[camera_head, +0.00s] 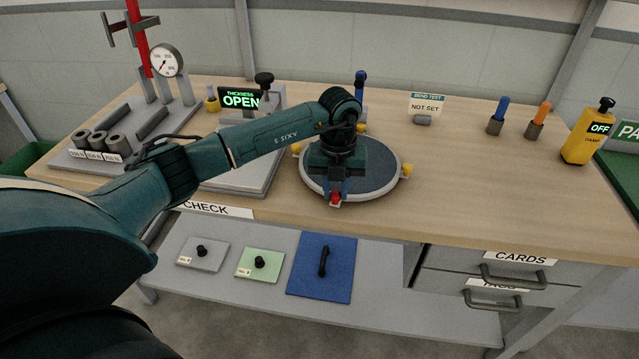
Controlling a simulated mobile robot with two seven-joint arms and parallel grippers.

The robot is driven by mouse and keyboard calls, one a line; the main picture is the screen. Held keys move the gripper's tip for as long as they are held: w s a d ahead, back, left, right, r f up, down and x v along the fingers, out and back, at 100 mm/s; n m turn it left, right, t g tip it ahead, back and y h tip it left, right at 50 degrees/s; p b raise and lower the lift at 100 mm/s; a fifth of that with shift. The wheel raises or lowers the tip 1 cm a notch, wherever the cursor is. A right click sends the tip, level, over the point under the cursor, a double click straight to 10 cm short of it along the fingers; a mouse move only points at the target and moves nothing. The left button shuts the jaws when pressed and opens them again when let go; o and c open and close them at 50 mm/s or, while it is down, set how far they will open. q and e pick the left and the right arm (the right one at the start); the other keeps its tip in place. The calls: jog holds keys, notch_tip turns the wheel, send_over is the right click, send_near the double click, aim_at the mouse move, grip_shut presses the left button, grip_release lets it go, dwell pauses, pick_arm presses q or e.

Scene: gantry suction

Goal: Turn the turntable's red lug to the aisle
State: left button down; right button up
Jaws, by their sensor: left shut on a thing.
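The round turntable (385,178) has a dark top and a pale rim and sits on the bench near its front edge. Its red lug (335,203) is on the rim at the near side, towards the front edge of the bench. Yellow lugs (407,169) stand at other places around the rim. My left arm reaches in from the left over the turntable. My left gripper (337,190) points down at the near rim and is shut on the red lug, hiding part of it. My right gripper is not in view.
A grey plate fixture with an OPEN display (240,99) stands left of the turntable. A blue-topped peg (360,84) rises just behind it. A yellow OFF box (588,133) stands at the far right. The bench right of the turntable is mostly clear. Plates lie on the lower shelf (400,305).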

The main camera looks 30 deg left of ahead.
pick_arm(q)
jog(key=shift+w+d+r+n, duration=0.1)
jog(key=shift+w+d+n, duration=0.1)
jog(key=shift+d+n, duration=0.3)
jog(key=shift+w+d+n, duration=0.2)
jog(key=shift+d+n, duration=0.2)
jog(key=shift+d, duration=0.1)
jog(key=c, duration=1.2)
grip_release()
notch_tip(320, 180, up, 13)
jog(key=b, duration=0.1)
